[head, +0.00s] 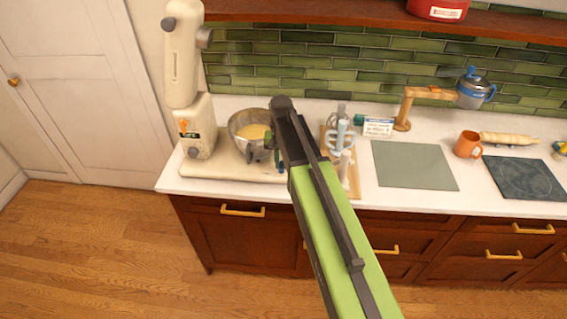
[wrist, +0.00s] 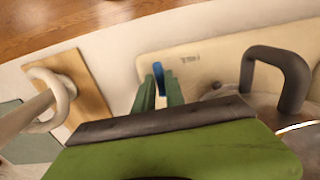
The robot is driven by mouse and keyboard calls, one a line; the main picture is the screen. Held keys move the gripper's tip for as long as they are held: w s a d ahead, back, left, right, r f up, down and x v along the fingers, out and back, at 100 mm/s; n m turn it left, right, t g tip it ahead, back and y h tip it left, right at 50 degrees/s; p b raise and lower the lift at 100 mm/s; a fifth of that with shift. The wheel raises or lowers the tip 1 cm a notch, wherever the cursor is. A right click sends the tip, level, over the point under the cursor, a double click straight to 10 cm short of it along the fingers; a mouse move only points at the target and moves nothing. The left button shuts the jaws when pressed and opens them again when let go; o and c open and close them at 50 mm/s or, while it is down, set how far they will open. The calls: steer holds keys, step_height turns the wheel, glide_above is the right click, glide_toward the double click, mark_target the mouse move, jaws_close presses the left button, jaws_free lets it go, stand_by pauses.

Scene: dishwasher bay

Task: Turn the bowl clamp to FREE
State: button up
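The stand mixer (head: 185,75) has its head tipped up, and its cream base carries a metal bowl (head: 238,122) with yellowish contents. In the wrist view the bowl (wrist: 235,101) shows at right with a dark handle (wrist: 285,62). A blue clamp lever (wrist: 158,72) stands on the cream base plate (wrist: 220,55), beside small lettering too blurred to read. My gripper (wrist: 160,84) has its green fingers close together with the lever between their tips; they appear to touch it on both sides.
Right of the base, a wooden board (wrist: 85,85) carries upright mixer tools (head: 340,135). Farther right are a grey-green mat (head: 415,166), a wooden stand (head: 404,110), an orange mug (head: 467,145) and a dark board (head: 525,178). A shelf (head: 400,18) runs above.

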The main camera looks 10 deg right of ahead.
jaws_close()
steer(key=shift+d, duration=0.45)
steer(key=shift+a, duration=0.3)
steer(key=shift+a+n, duration=0.1)
steer(key=shift+n, duration=0.6)
steer(key=n, duration=0.7)
steer(key=shift+n, duration=0.4)
steer(key=n, duration=0.4)
steer(key=shift+s+n, duration=0.1)
steer(key=shift+n, duration=0.2)
steer(key=shift+a+n, duration=0.1)
steer(key=shift+n, duration=1.9)
